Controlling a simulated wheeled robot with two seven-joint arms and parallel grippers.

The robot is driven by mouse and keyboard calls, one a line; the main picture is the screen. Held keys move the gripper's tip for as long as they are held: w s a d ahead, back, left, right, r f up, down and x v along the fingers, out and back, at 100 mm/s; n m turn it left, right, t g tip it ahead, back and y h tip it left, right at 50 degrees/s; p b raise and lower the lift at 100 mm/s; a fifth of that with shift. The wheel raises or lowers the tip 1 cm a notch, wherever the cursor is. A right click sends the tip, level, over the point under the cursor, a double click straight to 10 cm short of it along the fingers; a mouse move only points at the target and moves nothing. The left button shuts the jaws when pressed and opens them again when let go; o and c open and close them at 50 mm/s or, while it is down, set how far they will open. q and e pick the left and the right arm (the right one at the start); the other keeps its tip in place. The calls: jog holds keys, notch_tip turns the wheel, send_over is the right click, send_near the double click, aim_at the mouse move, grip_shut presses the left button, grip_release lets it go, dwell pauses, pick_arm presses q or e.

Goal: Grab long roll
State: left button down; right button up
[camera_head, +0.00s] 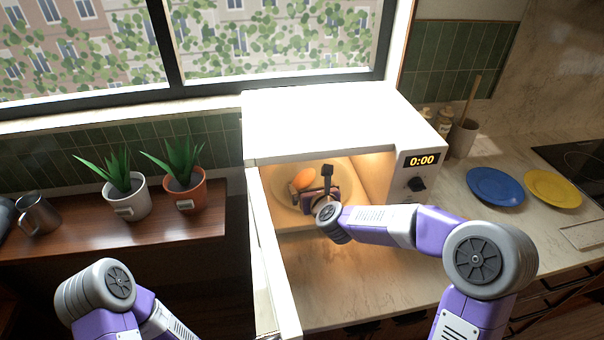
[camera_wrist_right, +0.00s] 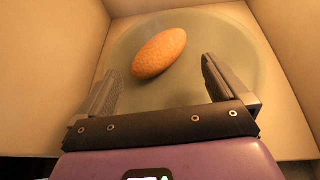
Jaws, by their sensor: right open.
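The long roll (camera_head: 303,179) is an orange-brown oval bread roll lying on the round plate (camera_head: 284,195) inside the open microwave. In the right wrist view the roll (camera_wrist_right: 159,53) lies slanted on the plate (camera_wrist_right: 190,92), just beyond the fingertips and left of the middle of the gap. My right gripper (camera_head: 326,178) reaches into the microwave. In the right wrist view the right gripper (camera_wrist_right: 160,75) is open and empty, one finger on each side. My left arm shows at the lower left, but its gripper is out of view.
The white microwave (camera_head: 330,120) has its door (camera_head: 272,250) swung open on the left. A blue plate (camera_head: 495,187) and a yellow plate (camera_head: 552,189) lie on the counter at right. Two potted plants (camera_head: 126,195) and a metal mug (camera_head: 38,216) stand on the wooden shelf at left.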

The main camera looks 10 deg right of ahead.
aim_at(305, 180)
jog(key=x, duration=0.6)
jog(key=shift+r, duration=0.1)
jog(key=c, duration=1.4)
jog(key=shift+r, duration=0.15)
